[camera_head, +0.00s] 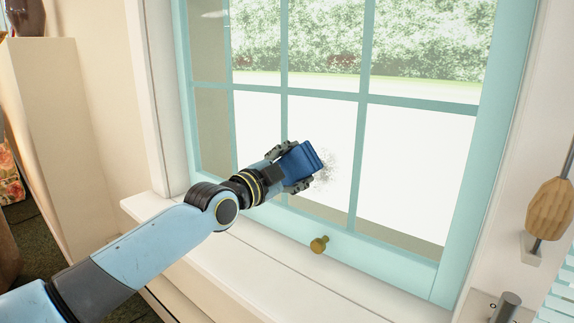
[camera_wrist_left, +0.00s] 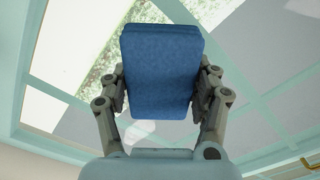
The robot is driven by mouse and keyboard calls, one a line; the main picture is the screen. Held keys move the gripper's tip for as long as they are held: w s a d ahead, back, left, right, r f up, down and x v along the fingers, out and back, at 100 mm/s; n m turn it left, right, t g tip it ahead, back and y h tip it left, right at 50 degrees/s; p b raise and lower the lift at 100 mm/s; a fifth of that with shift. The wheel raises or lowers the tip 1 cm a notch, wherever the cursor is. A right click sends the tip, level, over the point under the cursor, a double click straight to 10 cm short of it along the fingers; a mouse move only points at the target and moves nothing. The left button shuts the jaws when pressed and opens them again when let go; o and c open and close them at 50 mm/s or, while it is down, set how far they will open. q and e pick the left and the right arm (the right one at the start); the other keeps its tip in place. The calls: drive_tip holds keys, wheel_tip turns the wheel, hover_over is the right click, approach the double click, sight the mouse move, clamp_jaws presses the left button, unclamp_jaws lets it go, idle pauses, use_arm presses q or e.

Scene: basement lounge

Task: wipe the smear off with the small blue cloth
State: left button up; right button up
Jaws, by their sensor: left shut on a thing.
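The small blue cloth (camera_head: 298,162) is folded into a thick pad, and my left gripper (camera_head: 290,167) is shut on it. In the left wrist view the cloth (camera_wrist_left: 161,70) sits between the two fingers (camera_wrist_left: 162,100). The smear (camera_head: 325,166) is a grey speckled patch on a lower pane of the window, just right of the cloth in the head view. The cloth may cover part of it. I cannot tell whether the cloth touches the glass. My right gripper is in neither view.
The window has a turquoise frame (camera_head: 463,170) with thin bars between panes. A brass knob (camera_head: 319,244) sticks out from the lower frame, below the cloth. A white sill (camera_head: 220,262) runs beneath. A wooden-handled object (camera_head: 549,208) is at the right edge.

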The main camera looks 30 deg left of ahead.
sight(310, 172)
use_arm(q)
drive_tip(key=shift+s+d, duration=0.2)
drive_tip(key=shift+d, duration=2.65)
drive_tip(key=shift+s+d+b, duration=0.15)
drive_tip(key=shift+d+b, duration=0.4)
drive_tip(key=shift+d, duration=1.15)
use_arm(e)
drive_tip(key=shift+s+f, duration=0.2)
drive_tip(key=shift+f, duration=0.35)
use_arm(q)
drive_tip(key=shift+w+a+r, duration=0.1)
drive_tip(key=shift+w+a, duration=0.05)
drive_tip(key=shift+a, duration=1)
drive_tip(key=shift+w+a, duration=0.1)
drive_tip(key=shift+a, duration=1)
drive_tip(key=shift+w+a+f+b, duration=0.1)
drive_tip(key=shift+a+b, duration=0.05)
drive_tip(key=shift+a, duration=1.5)
drive_tip(key=shift+w+a+f+b, duration=0.1)
drive_tip(key=shift+a+b, duration=0.05)
drive_tip(key=shift+a, duration=1.45)
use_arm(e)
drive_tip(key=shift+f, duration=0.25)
use_arm(q)
drive_tip(key=shift+s, duration=0.1)
